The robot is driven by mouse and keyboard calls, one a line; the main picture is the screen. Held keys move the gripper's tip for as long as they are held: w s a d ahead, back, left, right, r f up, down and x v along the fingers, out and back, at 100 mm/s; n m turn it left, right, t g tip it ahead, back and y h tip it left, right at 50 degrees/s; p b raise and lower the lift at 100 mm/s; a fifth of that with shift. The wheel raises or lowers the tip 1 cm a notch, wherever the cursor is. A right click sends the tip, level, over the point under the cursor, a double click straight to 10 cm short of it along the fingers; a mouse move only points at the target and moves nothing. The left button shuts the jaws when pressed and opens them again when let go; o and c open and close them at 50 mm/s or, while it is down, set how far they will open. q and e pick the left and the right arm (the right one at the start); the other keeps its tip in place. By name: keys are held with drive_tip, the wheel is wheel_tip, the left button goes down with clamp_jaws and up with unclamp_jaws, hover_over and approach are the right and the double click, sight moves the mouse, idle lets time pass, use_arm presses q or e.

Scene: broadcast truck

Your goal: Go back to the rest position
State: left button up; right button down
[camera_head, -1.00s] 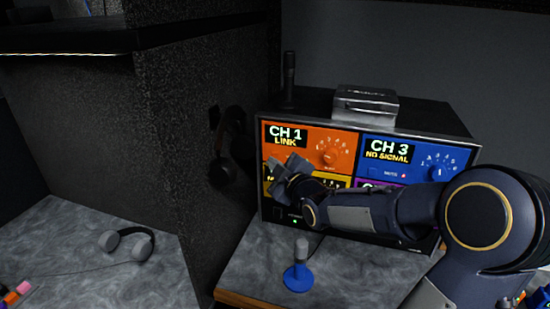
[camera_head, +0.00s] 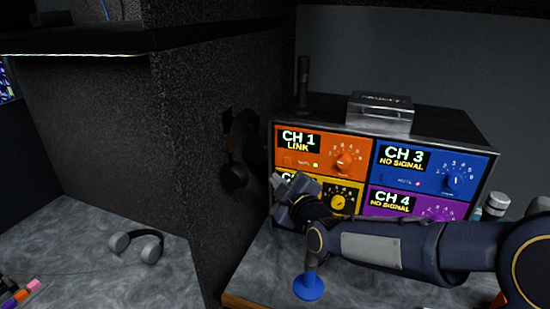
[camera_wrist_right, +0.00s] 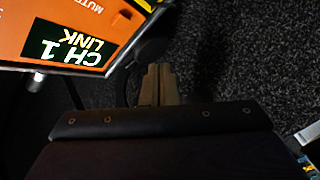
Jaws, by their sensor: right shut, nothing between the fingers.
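My right gripper (camera_head: 277,184) is shut and empty in the head view, in front of the lower left part of the channel unit (camera_head: 478,144). Its closed fingers also show in the right wrist view (camera_wrist_right: 160,84), close to the orange CH 1 panel (camera_wrist_right: 62,30). In the head view the orange CH 1 panel (camera_head: 310,150) reads LINK, and the blue CH 3 panel (camera_head: 432,168) reads NO SIGNAL. My right forearm crosses the lower panels and hides part of the yellow one (camera_head: 340,193). My left gripper is not in view.
A blue-based microphone (camera_head: 308,288) stands on the desk, partly behind my arm. A dark handset (camera_head: 238,155) hangs on the wall left of the unit. A silver box (camera_head: 381,113) sits on top. Grey headphones (camera_head: 137,243) lie on the left counter.

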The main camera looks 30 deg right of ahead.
drive_tip(key=s+a+f+m+g+y, duration=0.1)
drive_tip(key=s+a+f+m+g, duration=0.2)
drive_tip(key=s, duration=0.5)
drive_tip(key=s+a+f+m+g+y, duration=0.2)
drive_tip(key=s+a+f+m+g, duration=0.1)
drive_tip(key=s, duration=0.6)
drive_tip(key=s+a+f+m+g+y, duration=0.2)
drive_tip(key=s+a+f+m+g, duration=0.2)
drive_tip(key=s, duration=0.5)
wheel_tip(320, 180, down, 2)
drive_tip(key=shift+m+g, duration=0.4)
drive_tip(key=shift+g, duration=0.4)
